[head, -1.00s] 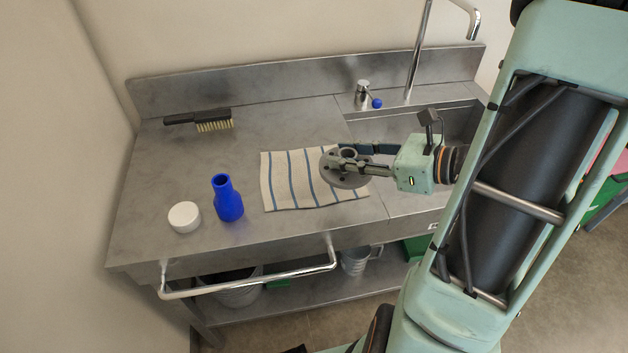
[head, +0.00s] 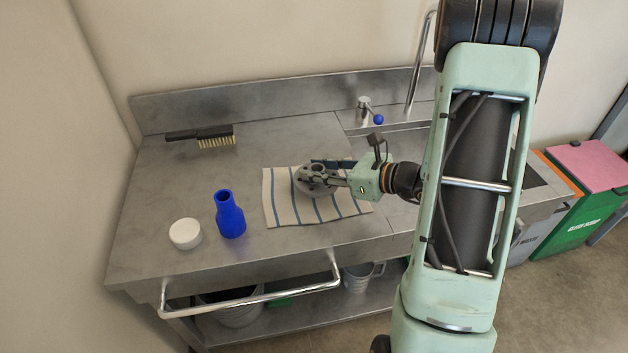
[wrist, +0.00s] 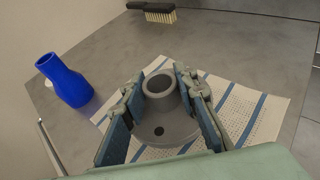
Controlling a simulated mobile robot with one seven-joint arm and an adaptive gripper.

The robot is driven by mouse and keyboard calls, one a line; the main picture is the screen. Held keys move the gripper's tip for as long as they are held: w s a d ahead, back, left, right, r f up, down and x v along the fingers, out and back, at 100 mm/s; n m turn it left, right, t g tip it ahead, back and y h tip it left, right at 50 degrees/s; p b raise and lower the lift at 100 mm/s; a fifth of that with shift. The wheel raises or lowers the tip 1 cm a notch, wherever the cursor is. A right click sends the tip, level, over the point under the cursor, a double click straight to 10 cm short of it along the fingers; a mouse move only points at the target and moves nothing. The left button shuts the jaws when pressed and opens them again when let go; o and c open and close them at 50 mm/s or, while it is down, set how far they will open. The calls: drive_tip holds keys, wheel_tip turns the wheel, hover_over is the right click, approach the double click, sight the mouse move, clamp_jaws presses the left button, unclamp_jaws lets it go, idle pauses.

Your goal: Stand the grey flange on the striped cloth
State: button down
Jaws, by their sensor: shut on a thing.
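The grey flange (head: 314,184) has a round base with bolt holes and a raised neck. It is upright, base down, over the striped cloth (head: 284,214). In the wrist view the flange (wrist: 160,122) sits between the two fingers of my gripper (wrist: 160,95), which is shut on its neck. The cloth (wrist: 262,112), white with blue stripes, lies flat under and around the flange. I cannot tell whether the base touches the cloth or hangs slightly above it. Part of the base is hidden by the fingers.
A blue bottle-shaped fitting (head: 229,214) and a white round cap (head: 185,233) stand left of the cloth. A black brush (head: 202,136) lies at the back left. A blue-knobbed tap (head: 369,110) and sink are at right. The metal counter (head: 165,190) is otherwise clear at left.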

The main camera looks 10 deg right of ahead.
drive_tip(key=shift+w+a+f, duration=0.15)
drive_tip(key=shift+w+f, duration=0.25)
drive_tip(key=shift+f, duration=0.1)
drive_tip(key=f, duration=0.3)
drive_tip(key=shift+w, duration=0.2)
drive_tip(key=shift+f, duration=0.25)
drive_tip(key=shift+f, duration=0.1)
